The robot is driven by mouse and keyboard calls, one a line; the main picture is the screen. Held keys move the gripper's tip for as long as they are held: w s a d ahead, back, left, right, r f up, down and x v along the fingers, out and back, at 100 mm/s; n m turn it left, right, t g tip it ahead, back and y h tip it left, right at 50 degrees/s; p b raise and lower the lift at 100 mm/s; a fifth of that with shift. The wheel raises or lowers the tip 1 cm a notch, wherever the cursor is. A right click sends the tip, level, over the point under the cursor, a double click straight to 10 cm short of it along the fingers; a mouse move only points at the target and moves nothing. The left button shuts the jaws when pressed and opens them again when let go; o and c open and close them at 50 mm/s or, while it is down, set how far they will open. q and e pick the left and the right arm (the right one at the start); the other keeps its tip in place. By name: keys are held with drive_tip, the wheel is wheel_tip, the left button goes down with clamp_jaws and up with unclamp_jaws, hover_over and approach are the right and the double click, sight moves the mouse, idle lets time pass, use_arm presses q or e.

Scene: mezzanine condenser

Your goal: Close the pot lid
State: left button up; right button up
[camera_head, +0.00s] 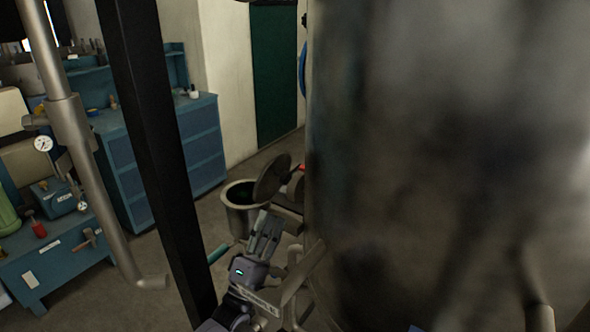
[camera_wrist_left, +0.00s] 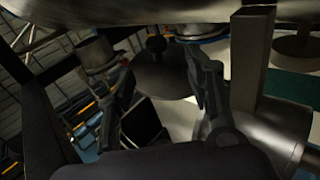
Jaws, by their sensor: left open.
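The pot (camera_head: 240,210) is a metal cylinder standing open, with a dark inside, left of the big metal tank. Its round lid (camera_head: 271,179) is tilted up steeply at the pot's right side. In the left wrist view, a round dark disc with a knob, which looks like the lid (camera_wrist_left: 165,82), shows between and beyond the fingers. My left gripper (camera_head: 268,222) is in front of the pot and just below the lid in the head view. Its fingers (camera_wrist_left: 163,72) are apart with nothing between them; contact with the lid cannot be told. My right gripper is not in view.
The large metal tank (camera_head: 450,160) fills the right side. A dark upright post (camera_head: 155,130) and a pipe with a gauge (camera_head: 70,125) stand at left. Blue drawers (camera_head: 200,150) stand behind. Open floor (camera_head: 185,240) lies left of the pot.

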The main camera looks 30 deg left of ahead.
sight(285, 177)
use_arm(q)
drive_tip(key=r, duration=0.1)
drive_tip(key=w+r+p, duration=0.1)
drive_tip(key=w+r, duration=0.1)
drive_tip(key=r, duration=0.1)
drive_tip(key=shift+d+p, duration=0.1)
drive_tip(key=shift+p, duration=0.25)
drive_tip(key=x, duration=0.2)
drive_tip(key=p+x, duration=0.1)
drive_tip(key=x, duration=0.1)
drive_tip(key=p+x, duration=0.1)
drive_tip(key=x, duration=0.2)
drive_tip(key=shift+w+f, duration=0.25)
drive_tip(key=shift+w, duration=0.1)
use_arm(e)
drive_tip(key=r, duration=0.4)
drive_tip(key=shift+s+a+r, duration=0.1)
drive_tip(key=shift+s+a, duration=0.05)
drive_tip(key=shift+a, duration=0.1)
use_arm(q)
drive_tip(key=shift+c, duration=0.2)
clamp_jaws()
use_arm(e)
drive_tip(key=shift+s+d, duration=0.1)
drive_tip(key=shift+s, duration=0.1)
